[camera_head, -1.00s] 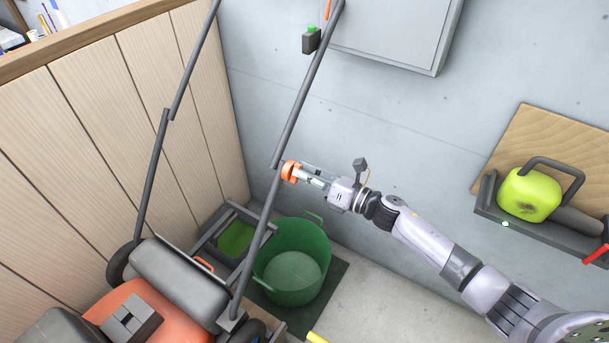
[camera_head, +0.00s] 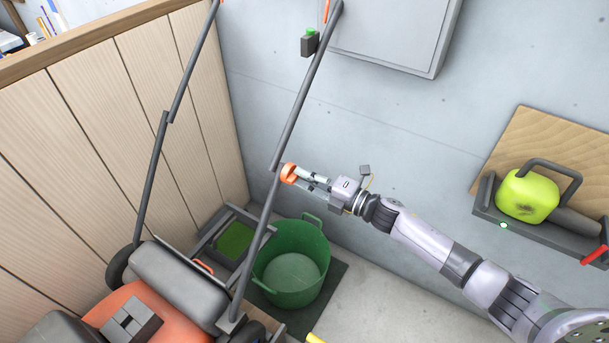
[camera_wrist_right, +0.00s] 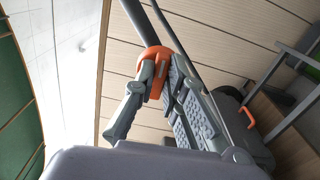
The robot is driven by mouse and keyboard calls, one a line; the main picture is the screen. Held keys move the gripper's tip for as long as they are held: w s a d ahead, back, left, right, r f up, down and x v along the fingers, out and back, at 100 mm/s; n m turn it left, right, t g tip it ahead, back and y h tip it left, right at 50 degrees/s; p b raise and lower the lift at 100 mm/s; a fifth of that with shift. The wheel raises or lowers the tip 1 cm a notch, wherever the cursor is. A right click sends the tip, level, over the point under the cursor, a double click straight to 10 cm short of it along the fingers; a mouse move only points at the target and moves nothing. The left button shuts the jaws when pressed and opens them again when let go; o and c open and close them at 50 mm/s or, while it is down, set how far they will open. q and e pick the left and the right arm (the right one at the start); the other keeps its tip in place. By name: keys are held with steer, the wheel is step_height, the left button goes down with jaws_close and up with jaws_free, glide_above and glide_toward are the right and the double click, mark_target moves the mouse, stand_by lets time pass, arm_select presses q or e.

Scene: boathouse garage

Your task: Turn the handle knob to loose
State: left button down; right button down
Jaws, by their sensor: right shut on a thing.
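The orange handle knob (camera_head: 288,173) sits at the joint of the mower's right handle bar (camera_head: 308,85). My right gripper (camera_head: 293,175) is shut on the knob, with its fingers on either side. In the right wrist view the orange knob (camera_wrist_right: 156,72) shows between the two grey fingertips (camera_wrist_right: 155,78), against the dark bar. The mower (camera_head: 165,300) has an orange body and a dark grey top at the lower left. The far side of the knob is hidden. My left gripper is not in the head view.
A green tub (camera_head: 292,262) stands on a dark mat below my right gripper. A wooden partition (camera_head: 80,140) lies left of the mower. A wall shelf with a lime green can (camera_head: 527,195) is at the right. A grey cabinet (camera_head: 395,30) hangs above.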

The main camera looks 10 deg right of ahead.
steer(key=shift+s+a+f+m+p, duration=0.15)
steer(key=shift+m+p, duration=0.3)
steer(key=shift+m, duration=2.6)
steer(key=shift+s+f+m+p, duration=0.15)
steer(key=shift+m+p, duration=0.35)
steer(key=shift+m, duration=2.6)
steer(key=shift+a+f+m+p, duration=0.15)
steer(key=shift+m+p, duration=0.3)
steer(key=shift+m, duration=2.6)
steer(key=c, duration=1.6)
jaws_free()
steer(key=shift+c, duration=0.2)
steer(key=v, duration=1.2)
